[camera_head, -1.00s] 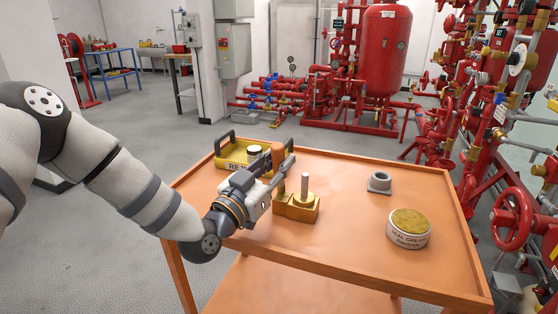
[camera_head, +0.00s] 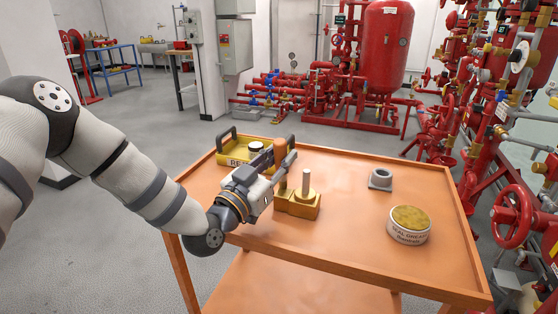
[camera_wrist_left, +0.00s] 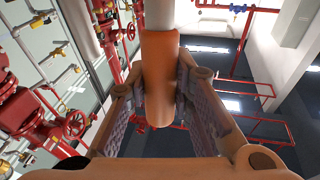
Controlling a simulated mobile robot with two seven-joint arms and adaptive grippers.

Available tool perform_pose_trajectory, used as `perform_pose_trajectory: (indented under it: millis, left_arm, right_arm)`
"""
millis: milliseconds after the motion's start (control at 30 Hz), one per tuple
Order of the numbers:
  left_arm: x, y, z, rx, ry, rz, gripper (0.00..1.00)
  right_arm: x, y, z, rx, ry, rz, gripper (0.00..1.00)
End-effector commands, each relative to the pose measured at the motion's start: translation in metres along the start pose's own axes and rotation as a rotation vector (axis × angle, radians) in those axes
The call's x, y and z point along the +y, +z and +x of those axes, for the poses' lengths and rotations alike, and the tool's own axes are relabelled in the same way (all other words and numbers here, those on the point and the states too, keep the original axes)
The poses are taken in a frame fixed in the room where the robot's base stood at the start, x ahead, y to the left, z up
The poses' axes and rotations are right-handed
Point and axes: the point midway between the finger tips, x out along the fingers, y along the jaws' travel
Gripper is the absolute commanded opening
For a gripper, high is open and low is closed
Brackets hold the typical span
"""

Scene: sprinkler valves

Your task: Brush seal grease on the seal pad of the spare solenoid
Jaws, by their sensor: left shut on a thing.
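My left gripper (camera_head: 280,158) is shut on an orange handle (camera_wrist_left: 160,85), which stands between the fingers in the left wrist view with a pale shaft beyond it. Its bristles do not show. The gripper is above the cart, in front of the yellow tray and at the left of a brass block (camera_head: 297,206) with an upright grey rod. A round dark part with a pale top (camera_head: 256,147) sits in the tray. I cannot tell which part is the spare solenoid. The seal grease tin (camera_head: 409,226), with a yellowish top, stands at the right. My right gripper is not in view.
The orange cart top (camera_head: 345,240) has a raised rim. The yellow tray (camera_head: 231,149) with black handles stands at its back left. A grey ring-shaped holder (camera_head: 380,179) stands at the back right. Red piping and a handwheel (camera_head: 512,217) are beyond the right edge.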

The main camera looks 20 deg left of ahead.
Motion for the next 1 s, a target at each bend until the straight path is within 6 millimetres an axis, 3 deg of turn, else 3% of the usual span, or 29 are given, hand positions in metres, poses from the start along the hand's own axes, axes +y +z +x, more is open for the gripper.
perform_pose_trajectory:
  millis: [600, 1000]
  left_arm:
    - [0.021, -0.005, -0.018, -0.003, 0.002, -0.001, 0.00]
    - [0.018, -0.002, -0.012, -0.003, 0.000, 0.001, 0.00]
  right_arm:
    - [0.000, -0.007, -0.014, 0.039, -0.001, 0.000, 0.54]
    - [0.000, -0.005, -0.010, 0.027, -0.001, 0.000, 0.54]
